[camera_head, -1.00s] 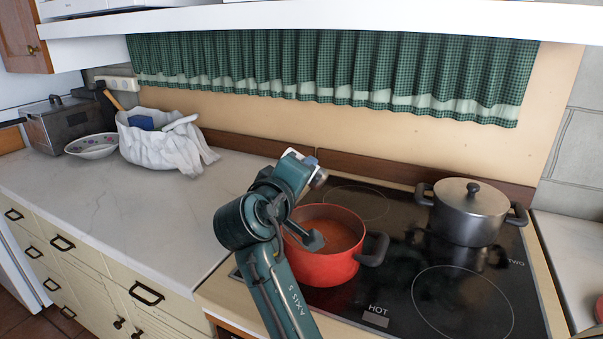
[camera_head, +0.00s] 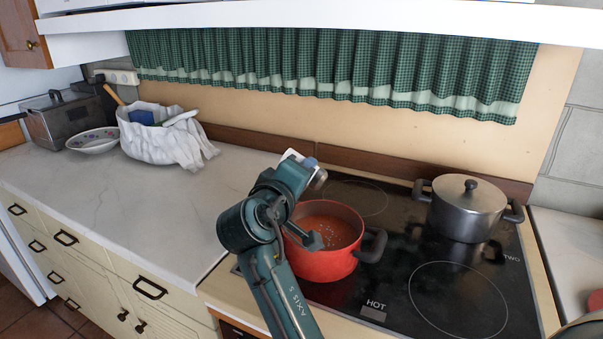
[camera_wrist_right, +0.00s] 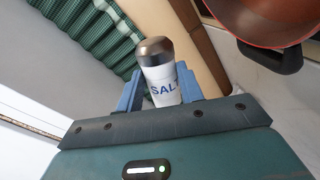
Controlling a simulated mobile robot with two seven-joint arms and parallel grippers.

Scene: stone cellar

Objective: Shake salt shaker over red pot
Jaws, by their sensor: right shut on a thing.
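The red pot (camera_head: 322,267) stands on the black stove top, with red-orange soup (camera_head: 335,229) inside. Several white specks lie on the soup. My right gripper (camera_head: 304,166) is above the pot's far left rim, shut on the salt shaker. The shaker's metal cap (camera_head: 319,179) points down and right, toward the pot. In the right wrist view, the white salt shaker (camera_wrist_right: 163,88) with blue letters stands out between the two blue fingers, and part of the red pot (camera_wrist_right: 262,22) shows at top right. My left gripper is not in view.
A grey lidded pot (camera_head: 467,210) stands at the right on the stove top (camera_head: 400,270). A bowl (camera_head: 93,140) and a white cloth-lined basket (camera_head: 165,145) stand at the back left. The pale worktop (camera_head: 120,200) before them is clear.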

